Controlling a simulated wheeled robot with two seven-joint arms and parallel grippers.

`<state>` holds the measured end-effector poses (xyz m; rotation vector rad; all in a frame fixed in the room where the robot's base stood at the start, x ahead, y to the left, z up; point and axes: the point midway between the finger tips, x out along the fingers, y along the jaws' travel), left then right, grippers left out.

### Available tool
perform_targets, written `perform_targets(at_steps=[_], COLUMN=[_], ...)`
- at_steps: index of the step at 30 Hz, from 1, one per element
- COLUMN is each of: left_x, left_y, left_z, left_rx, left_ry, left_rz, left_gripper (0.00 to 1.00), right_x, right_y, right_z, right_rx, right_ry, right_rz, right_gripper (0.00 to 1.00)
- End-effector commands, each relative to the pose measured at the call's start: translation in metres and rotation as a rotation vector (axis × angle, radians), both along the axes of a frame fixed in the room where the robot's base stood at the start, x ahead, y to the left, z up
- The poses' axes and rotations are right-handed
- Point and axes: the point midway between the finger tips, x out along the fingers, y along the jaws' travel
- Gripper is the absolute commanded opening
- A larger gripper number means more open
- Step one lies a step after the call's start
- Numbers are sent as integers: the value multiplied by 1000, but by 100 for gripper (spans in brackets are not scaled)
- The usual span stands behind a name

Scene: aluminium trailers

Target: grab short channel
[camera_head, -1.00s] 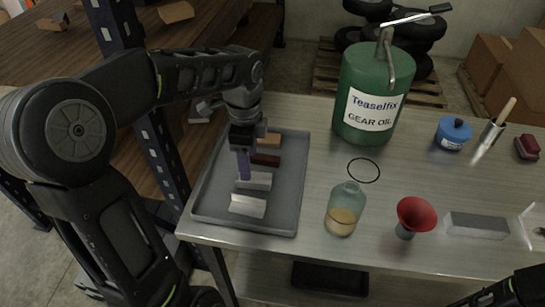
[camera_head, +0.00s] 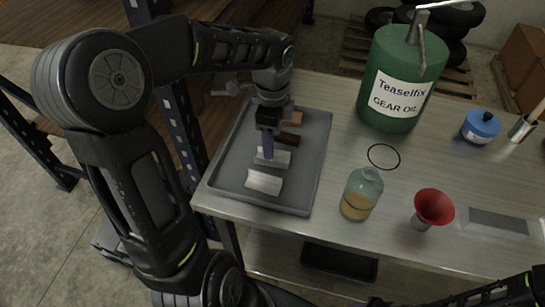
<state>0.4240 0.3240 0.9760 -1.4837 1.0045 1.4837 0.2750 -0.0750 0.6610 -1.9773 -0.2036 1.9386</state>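Two pale metal channel pieces lie in the grey tray (camera_head: 316,170). The nearer channel (camera_head: 264,182) lies toward the tray's front. The farther channel (camera_head: 281,158) lies just behind it and looks slightly shorter. The channel appears to rest on the tray floor. Part of my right arm shows at the bottom right; its gripper is out of view.
A dark red block (camera_head: 288,139) and a tan block (camera_head: 294,118) lie behind the channels in the tray. Right of the tray are a glass bottle (camera_head: 360,194), a black ring (camera_head: 384,156), a red funnel (camera_head: 434,206) and a green oil can (camera_head: 402,85). Table between them is clear.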

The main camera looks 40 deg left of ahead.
Motion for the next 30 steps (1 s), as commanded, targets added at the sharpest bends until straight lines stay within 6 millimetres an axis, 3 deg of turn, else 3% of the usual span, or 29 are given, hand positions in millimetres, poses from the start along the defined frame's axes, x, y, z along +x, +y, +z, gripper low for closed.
perform_targets(at_steps=[5,15,30], left_x=[0,0,0], left_y=[0,0,0], left_z=[-5,-49,-52], left_rx=[-1,-1,0], left_ry=[2,3,0], left_rz=[1,0,0], left_gripper=[62,62,62], right_x=[0,-1,-1], right_y=[0,-1,-1], right_z=[2,10,10], right_rx=[0,-3,-2], right_ry=[1,4,4], right_rz=[0,-2,-2], right_gripper=[36,36,36])
